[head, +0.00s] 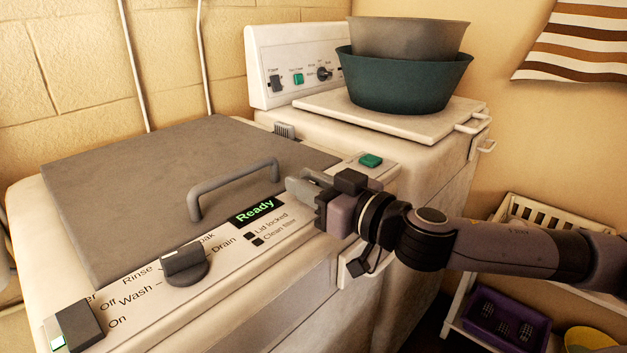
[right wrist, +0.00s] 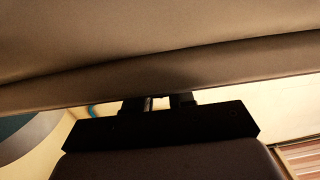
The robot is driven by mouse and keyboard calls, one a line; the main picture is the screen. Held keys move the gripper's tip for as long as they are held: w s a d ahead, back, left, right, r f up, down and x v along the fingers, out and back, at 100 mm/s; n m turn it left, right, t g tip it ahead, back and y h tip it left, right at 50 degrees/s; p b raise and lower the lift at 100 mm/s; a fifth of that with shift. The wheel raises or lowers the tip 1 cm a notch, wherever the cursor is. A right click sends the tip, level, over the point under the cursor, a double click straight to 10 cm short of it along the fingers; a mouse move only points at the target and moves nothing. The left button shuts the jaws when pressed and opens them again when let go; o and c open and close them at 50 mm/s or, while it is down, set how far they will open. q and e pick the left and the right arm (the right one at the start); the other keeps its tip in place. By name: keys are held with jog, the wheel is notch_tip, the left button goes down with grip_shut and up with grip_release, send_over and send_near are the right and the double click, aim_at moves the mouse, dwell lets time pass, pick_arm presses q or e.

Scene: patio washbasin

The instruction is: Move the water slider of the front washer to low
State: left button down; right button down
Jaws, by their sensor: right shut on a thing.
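The front washer (head: 215,283) is the near white machine with a grey lid and a sloping control panel. My right gripper (head: 306,190) reaches in from the right, low over the panel between the lit "Ready" display (head: 255,210) and the green button (head: 370,160). It is shut on a small part at the panel, which I take for the water slider. The fingers hide the slider, its label and its setting. In the right wrist view the fingers (right wrist: 160,103) are close together below a large brown surface. My left gripper is not in view.
The lid handle (head: 235,188) arches close to the left of my gripper. The mode dial (head: 184,265) and power switch (head: 75,327) lie further left. A back washer (head: 300,65) carries stacked basins (head: 405,80). A white shelf (head: 560,215) stands at right.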

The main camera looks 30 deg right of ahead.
jog(key=shift+s+a, duration=0.1)
jog(key=shift+a, duration=0.15)
jog(key=c, duration=1)
grip_release()
jog(key=shift+a, duration=0.1)
jog(key=shift+c, duration=0.2)
